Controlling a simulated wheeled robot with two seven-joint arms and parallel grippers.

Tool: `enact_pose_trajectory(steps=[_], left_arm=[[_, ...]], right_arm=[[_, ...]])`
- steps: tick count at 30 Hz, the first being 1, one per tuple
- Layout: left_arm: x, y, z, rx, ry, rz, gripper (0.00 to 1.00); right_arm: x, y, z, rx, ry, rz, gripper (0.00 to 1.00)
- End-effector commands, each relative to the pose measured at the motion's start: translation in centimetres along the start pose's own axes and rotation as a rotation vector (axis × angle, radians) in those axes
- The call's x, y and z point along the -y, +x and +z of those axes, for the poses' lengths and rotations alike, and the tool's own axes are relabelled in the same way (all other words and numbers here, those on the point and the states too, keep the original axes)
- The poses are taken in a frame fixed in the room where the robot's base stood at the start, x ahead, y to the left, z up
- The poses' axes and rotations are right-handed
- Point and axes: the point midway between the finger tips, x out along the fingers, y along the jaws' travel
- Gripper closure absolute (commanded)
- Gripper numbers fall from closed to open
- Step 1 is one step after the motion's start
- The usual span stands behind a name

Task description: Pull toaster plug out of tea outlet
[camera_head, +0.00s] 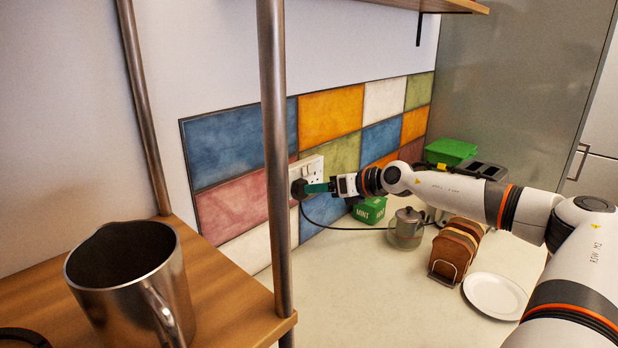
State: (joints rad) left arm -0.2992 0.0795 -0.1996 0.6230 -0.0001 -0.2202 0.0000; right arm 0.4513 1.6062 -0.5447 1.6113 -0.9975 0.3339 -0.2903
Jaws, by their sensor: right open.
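A white double wall outlet (308,167) is set in the colored tiles just behind the metal post. The black plug (298,190) sits at the outlet's lower left part, with its dark cable (345,228) running down and right along the counter. My right gripper (318,188) reaches in from the right, its green fingers at the plug's right side. The jaws are open; whether the fingers touch the plug or straddle it cannot be told. The dark-topped toaster (482,170) stands at the back right, partly hidden by my right arm. My left gripper is not in view.
A metal post (274,140) and a wooden shelf with a steel jug (130,285) stand at left. A white plate (495,296) lies right; the front counter is clear.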

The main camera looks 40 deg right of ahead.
Motion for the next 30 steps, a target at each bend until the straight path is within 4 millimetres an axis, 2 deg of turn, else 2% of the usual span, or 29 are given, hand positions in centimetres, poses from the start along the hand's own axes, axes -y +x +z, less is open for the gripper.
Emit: enact_pose_trajectory(steps=[1,6,12,24,26,30], left_arm=[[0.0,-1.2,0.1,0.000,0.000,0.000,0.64],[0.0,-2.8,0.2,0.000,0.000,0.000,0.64],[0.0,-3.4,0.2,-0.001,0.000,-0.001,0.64],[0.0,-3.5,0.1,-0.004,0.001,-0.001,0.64],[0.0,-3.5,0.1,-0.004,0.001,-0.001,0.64],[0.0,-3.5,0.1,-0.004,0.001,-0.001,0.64]], right_arm=[[0.2,0.6,-0.6,-0.005,0.007,-0.004,0.33],[0.3,3.0,-0.5,-0.003,0.004,-0.004,0.33],[0.0,5.1,-0.2,-0.002,0.003,-0.001,0.33],[-0.1,5.8,0.0,0.001,0.000,0.001,0.33],[-0.1,5.8,0.0,0.001,0.000,0.001,0.41],[-0.1,5.8,0.0,0.000,-0.001,0.001,0.64]])
